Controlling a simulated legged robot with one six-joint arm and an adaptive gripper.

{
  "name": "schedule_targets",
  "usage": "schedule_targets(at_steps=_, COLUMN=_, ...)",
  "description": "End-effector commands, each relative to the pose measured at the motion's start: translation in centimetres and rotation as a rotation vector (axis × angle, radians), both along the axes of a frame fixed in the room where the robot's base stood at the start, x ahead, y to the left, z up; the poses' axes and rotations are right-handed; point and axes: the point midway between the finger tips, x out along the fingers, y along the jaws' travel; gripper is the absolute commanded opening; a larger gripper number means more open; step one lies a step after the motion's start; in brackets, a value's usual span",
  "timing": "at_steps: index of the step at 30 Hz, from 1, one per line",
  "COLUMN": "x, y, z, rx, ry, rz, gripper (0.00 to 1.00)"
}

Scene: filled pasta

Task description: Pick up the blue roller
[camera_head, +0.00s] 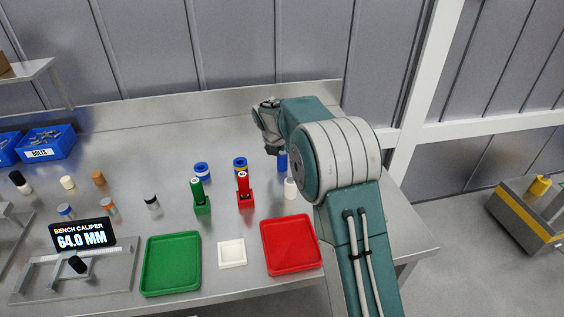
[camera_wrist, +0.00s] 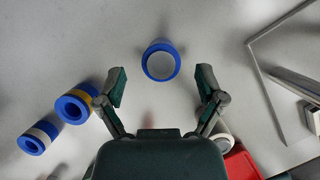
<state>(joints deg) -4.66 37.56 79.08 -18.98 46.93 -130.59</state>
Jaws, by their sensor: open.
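A blue roller (camera_head: 282,162) stands upright on the bench, partly covered by my arm in the head view. In the wrist view the blue roller (camera_wrist: 160,47) is seen from above as a blue ring with a pale centre. My gripper (camera_wrist: 161,80) is open and empty. Its two fingers are spread to the left and right of the roller in the picture, and the roller appears slightly beyond the fingertips, apart from both. In the head view my gripper (camera_head: 270,146) is above the bench, just left of the roller; its fingertips are hard to make out.
Two blue-banded rings, one with white (camera_head: 201,170) and one with yellow (camera_head: 240,164), stand to the left. A white cylinder (camera_head: 291,188) stands close in front of the roller. Green (camera_head: 171,288) and red (camera_head: 291,268) trays lie at the front. The bench behind is clear.

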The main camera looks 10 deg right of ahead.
Motion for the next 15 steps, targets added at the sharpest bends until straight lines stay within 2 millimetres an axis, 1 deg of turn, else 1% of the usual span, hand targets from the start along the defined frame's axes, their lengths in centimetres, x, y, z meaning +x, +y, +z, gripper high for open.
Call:
schedule_targets(at_steps=1, x=0.2, y=-0.2, z=-1.0, rx=0.0, ry=0.004, rz=0.0, gripper=0.88)
schedule_targets(at_steps=4, x=0.7, y=-0.5, z=-2.4, rx=-0.001, ry=0.003, rz=0.0, gripper=0.88)
schedule_targets(at_steps=7, x=0.9, y=-0.6, z=-2.9, rx=0.0, ry=0.0, rz=0.0, gripper=0.88)
schedule_targets(at_steps=12, x=0.9, y=-0.6, z=-2.9, rx=-0.001, ry=-0.001, rz=0.0, gripper=0.88)
schedule_targets(at_steps=13, x=0.9, y=-0.6, z=-2.9, rx=-0.001, ry=-0.001, rz=0.0, gripper=0.79)
schedule_targets(at_steps=14, x=0.9, y=-0.6, z=-2.9, rx=0.0, ry=0.0, rz=0.0, gripper=0.65)
schedule_targets(at_steps=15, x=0.9, y=-0.6, z=-2.9, rx=0.0, ry=0.0, rz=0.0, gripper=0.48)
